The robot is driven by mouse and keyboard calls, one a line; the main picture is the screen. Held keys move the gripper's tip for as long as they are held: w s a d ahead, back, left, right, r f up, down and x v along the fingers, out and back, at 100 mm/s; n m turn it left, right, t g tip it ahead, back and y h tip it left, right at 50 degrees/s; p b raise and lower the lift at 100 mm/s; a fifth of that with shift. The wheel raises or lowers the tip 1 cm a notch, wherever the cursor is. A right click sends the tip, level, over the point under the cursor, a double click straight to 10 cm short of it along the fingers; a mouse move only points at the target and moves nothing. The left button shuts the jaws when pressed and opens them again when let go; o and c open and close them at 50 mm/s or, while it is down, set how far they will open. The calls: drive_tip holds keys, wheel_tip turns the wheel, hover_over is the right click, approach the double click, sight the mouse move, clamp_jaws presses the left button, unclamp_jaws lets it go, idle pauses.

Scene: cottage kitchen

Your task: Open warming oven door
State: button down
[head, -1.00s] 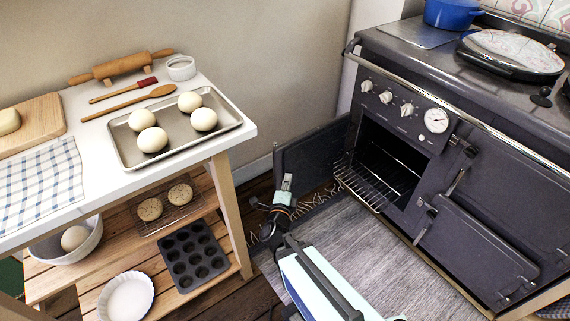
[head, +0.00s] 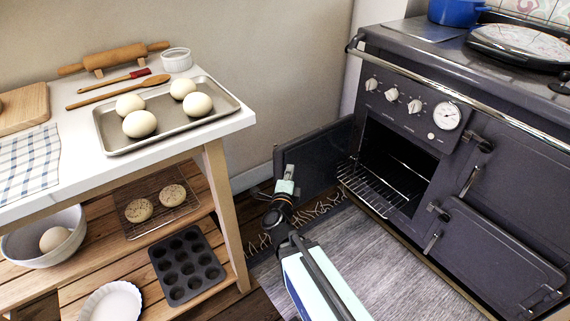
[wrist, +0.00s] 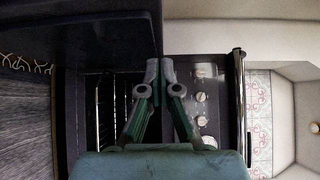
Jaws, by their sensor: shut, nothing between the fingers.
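The warming oven door (head: 318,160) is a dark panel standing wide open on the left side of its oven opening (head: 390,165). In the head view my gripper (head: 289,172) overlaps the door's outer left part; whether they touch I cannot tell. In the wrist view my gripper (wrist: 160,72) has its fingertips together with nothing between them. The door (wrist: 80,32) fills the upper left there, and the tips appear close to its lower edge. The oven opening with its wire rack (wrist: 100,110) lies beyond the fingers.
The dark range has knobs (head: 392,94), a dial (head: 447,116), a front rail (head: 450,75) and a lower right door (head: 490,255). A white-topped cart (head: 215,130) with a tray of dough balls stands left. A grey rug (head: 395,270) covers the floor before the range.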

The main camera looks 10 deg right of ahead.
sight(286, 150)
drive_tip(key=w+b, duration=0.1)
drive_tip(key=w, duration=0.1)
drive_tip(key=w+b, duration=0.1)
drive_tip(key=w, duration=0.1)
drive_tip(key=w+b, duration=0.1)
drive_tip(key=w, duration=0.2)
drive_tip(key=shift+d+f, duration=0.1)
drive_tip(key=shift+d, duration=0.25)
drive_tip(key=shift+w+a, duration=0.15)
drive_tip(key=shift+w, duration=0.15)
drive_tip(key=shift+w+a+b, duration=0.2)
drive_tip(key=shift+w+b, duration=0.15)
drive_tip(key=shift+w, duration=0.1)
